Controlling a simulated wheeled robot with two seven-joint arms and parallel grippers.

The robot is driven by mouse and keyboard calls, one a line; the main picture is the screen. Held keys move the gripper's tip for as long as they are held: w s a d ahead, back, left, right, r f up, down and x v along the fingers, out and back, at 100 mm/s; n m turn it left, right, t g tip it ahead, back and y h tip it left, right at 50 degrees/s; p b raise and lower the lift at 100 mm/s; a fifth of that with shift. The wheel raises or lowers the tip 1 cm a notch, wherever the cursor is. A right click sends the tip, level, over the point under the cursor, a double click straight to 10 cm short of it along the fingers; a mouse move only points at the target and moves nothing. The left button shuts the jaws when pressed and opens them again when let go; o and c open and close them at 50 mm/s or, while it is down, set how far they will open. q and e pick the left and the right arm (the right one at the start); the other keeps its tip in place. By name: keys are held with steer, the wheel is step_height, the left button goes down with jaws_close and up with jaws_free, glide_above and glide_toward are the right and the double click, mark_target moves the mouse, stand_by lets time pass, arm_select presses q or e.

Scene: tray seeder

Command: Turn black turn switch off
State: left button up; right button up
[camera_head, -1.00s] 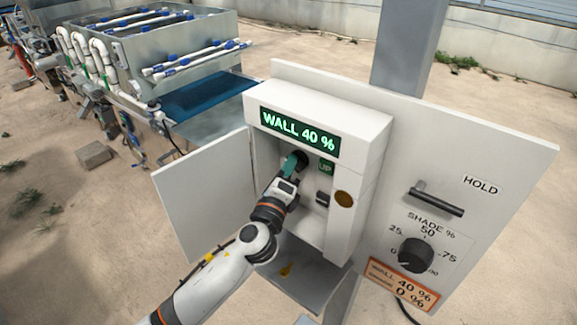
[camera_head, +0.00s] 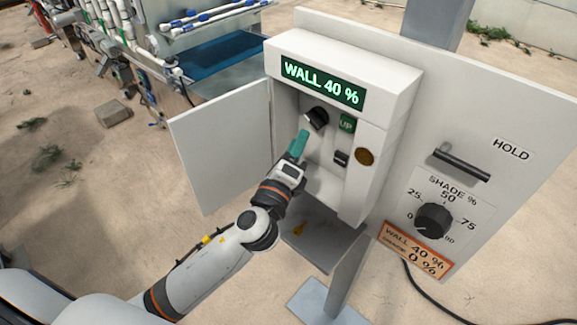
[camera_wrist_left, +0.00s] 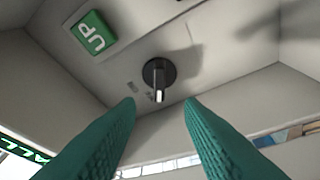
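The black turn switch (camera_head: 316,118) is on the back wall inside the open white control box, left of the green UP button (camera_head: 347,123). In the left wrist view the switch (camera_wrist_left: 159,75) has a round black base, and its handle points down the picture with a pale end. My left gripper (camera_head: 302,138) has teal fingers and is just below and left of the switch. In the wrist view its fingertips (camera_wrist_left: 160,103) are spread apart with nothing between them, on either side of the handle's line and apart from it. My right gripper is out of view.
The box's open door (camera_head: 222,150) stands left of my arm. The green display (camera_head: 322,83) reads WALL 40 %. A small black switch (camera_head: 341,158) sits below UP. The outer panel carries a HOLD handle (camera_head: 462,164) and a SHADE % knob (camera_head: 433,220).

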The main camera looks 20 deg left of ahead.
arm_select(q)
steer(key=shift+s+f+b, duration=0.25)
steer(key=shift+s+b, duration=0.1)
steer(key=shift+s, duration=1)
steer(key=shift+s+f+b, duration=0.25)
steer(key=shift+s+b, duration=0.1)
steer(key=shift+s, duration=0.95)
